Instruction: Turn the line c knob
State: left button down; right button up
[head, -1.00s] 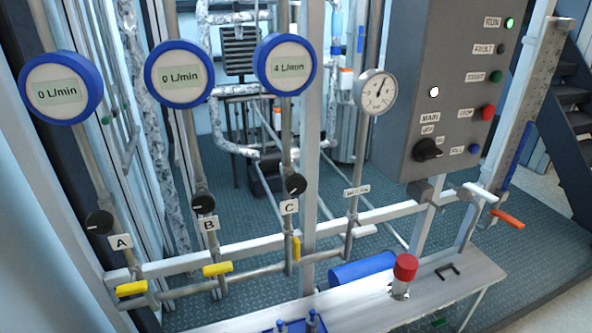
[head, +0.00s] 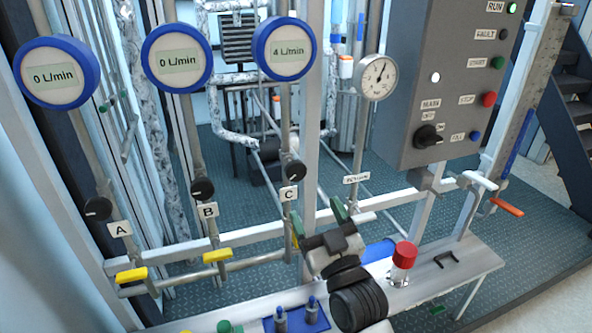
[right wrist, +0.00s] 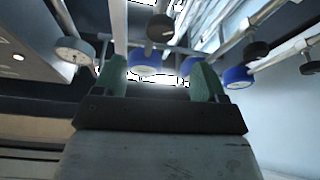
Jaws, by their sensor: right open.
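The line C knob (head: 292,171) is a small black round knob on the third pipe, above the C label (head: 288,194). The blue-rimmed line C meter (head: 284,50) above reads 4 L/min. My right gripper (head: 318,216) is open and empty, with its green fingertips pointing up, below and slightly right of the knob, apart from it. In the right wrist view a dark round knob, seemingly that of line C (right wrist: 160,27), shows beyond and above the open fingers (right wrist: 160,82). My left gripper is not in view.
Knobs A (head: 98,208) and B (head: 202,188) are to the left, under meters reading 0 L/min. A pressure gauge (head: 377,77) and a grey control box (head: 440,80) are to the right. A red-capped container (head: 404,262) stands on the bench by my right arm.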

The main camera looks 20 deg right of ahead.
aim_at(297, 174)
jog(key=p+x, duration=0.3)
jog(key=x, duration=0.6)
jog(key=shift+w+a, duration=0.1)
jog(key=shift+w, duration=0.25)
jog(key=shift+w+r, duration=0.1)
jog(key=shift+w, duration=0.35)
jog(key=c, duration=0.9)
